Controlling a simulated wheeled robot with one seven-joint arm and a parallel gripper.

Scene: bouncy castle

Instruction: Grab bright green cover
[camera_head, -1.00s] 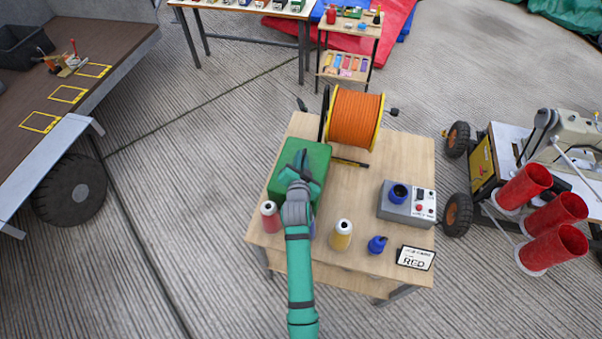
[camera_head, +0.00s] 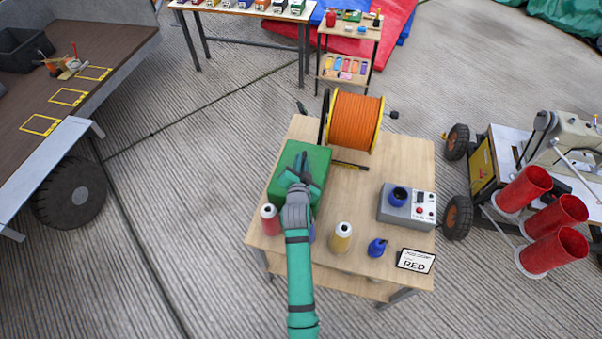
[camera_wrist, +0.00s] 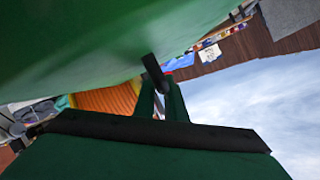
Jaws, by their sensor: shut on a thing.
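The bright green cover (camera_head: 283,182) is a box-like green piece at the left of the small wooden table, beside the orange cable drum. In the wrist view its green surface (camera_wrist: 75,45) fills the upper left, close to the camera. My gripper (camera_head: 302,166) is over the cover's top. In the wrist view my gripper's fingers (camera_wrist: 165,98) are shut on a short dark bar at the cover's surface, which looks like its handle. The arm hides part of the cover's near side, and I cannot tell whether it is lifted.
On the wooden table (camera_head: 400,158) stand the orange cable drum (camera_head: 354,120), a red bottle (camera_head: 270,220), a yellow bottle (camera_head: 341,237), a blue bottle (camera_head: 377,247), a grey control box (camera_head: 407,207) and a sign (camera_head: 415,261) reading RED. A cart with red tubes (camera_head: 553,215) stands at right.

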